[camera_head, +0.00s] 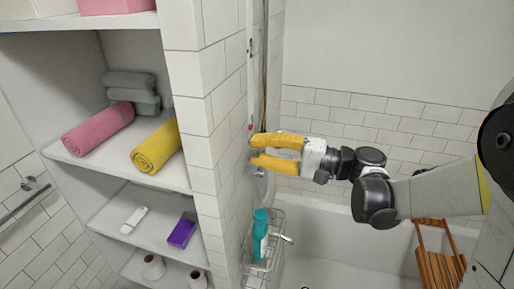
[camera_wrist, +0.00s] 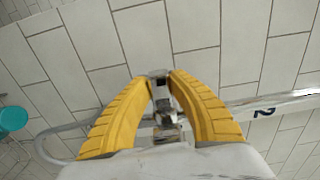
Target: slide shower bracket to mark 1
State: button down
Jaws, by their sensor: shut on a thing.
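The shower bracket (camera_wrist: 166,118) is a small grey metal piece between my gripper's yellow fingers in the wrist view. My gripper (camera_wrist: 162,80) is shut on it, with a fingertip on either side. In the head view my gripper (camera_head: 254,150) reaches left to the shower rail (camera_head: 256,90), and its fingers hide most of the bracket. The rail (camera_wrist: 285,101) runs out to the right in the wrist view. I cannot read a mark 1 in either view.
A wire basket (camera_head: 262,262) with a teal bottle (camera_head: 260,232) hangs below my gripper. White shelves (camera_head: 120,165) with towels stand left of the tiled wall edge. A bathtub (camera_head: 345,230) and a wooden slatted seat (camera_head: 438,262) are at the right.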

jog(key=c, duration=1.2)
grip_release()
jog(key=shift+a, duration=0.1)
jog(key=v, duration=1.2)
